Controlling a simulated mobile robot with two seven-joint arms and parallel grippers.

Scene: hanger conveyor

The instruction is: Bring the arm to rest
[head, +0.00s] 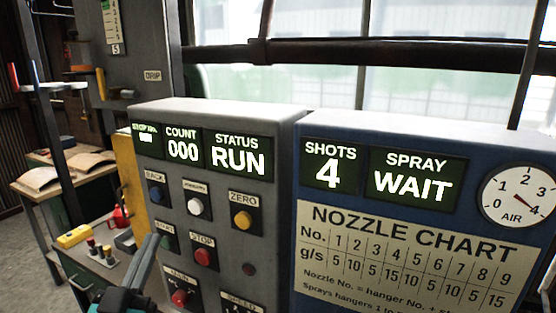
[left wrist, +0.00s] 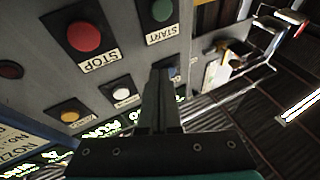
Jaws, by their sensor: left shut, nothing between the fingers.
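My left gripper (head: 153,240) comes in from the bottom left of the head view, in front of the grey control box (head: 268,150). Its fingers are together with nothing between them. The fingertips overlap the START label area, left of the red STOP button (head: 203,257). In the left wrist view the shut fingers (left wrist: 161,72) point along the panel, below the green START button (left wrist: 161,10). I cannot tell whether they touch the panel. The STATUS display (head: 238,154) reads RUN and the COUNT display (head: 183,150) reads 000. My right gripper is not in view.
A blue box (head: 395,125) with SHOTS 4, SPRAY WAIT and a nozzle chart stands at the right. A bench with a yellow item (head: 74,236) is at the left, and a table with open books (head: 38,178) is behind it. Hangers (head: 58,87) hang at upper left.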

